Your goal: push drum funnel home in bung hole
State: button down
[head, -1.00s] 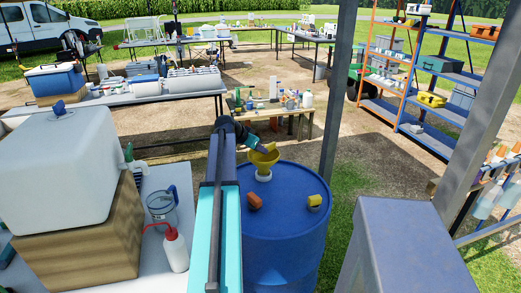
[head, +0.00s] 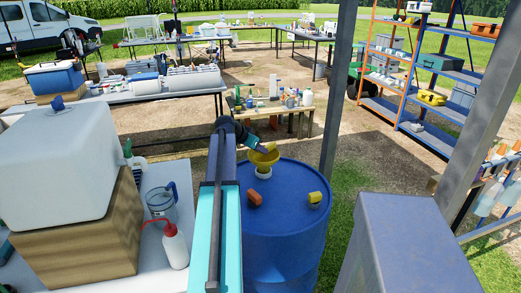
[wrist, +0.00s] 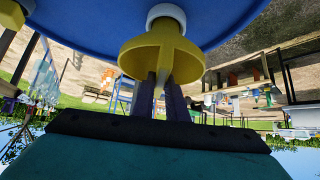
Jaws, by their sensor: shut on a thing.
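The yellow drum funnel (head: 264,159) stands on top of the blue drum (head: 285,225), near its far edge, and looks upright. Below its cone is a pale collar (head: 263,172) at the drum top. My gripper (head: 259,147) reaches it from above and behind my arm. In the wrist view the funnel (wrist: 150,54) hangs upside down in the picture, with the white collar (wrist: 166,14) against the blue drum top. The gripper's fingers (wrist: 168,92) are shut on a yellow part of the funnel. The bung hole itself is hidden under the collar.
An orange piece (head: 255,198) and a yellow piece (head: 314,198) sit on the drum top. A grey post (head: 338,90) rises just behind the drum. A bench at left holds a white carboy (head: 55,165), a jug (head: 161,203) and a wash bottle (head: 175,247).

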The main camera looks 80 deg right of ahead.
jog(key=shift+f, duration=0.3)
jog(key=c, duration=1.7)
grip_release()
jog(key=shift+r, duration=0.1)
jog(key=b+v, duration=0.2)
jog(key=v, duration=1.1)
jog(key=shift+w+a+r, duration=0.2)
jog(key=shift+r, duration=0.05)
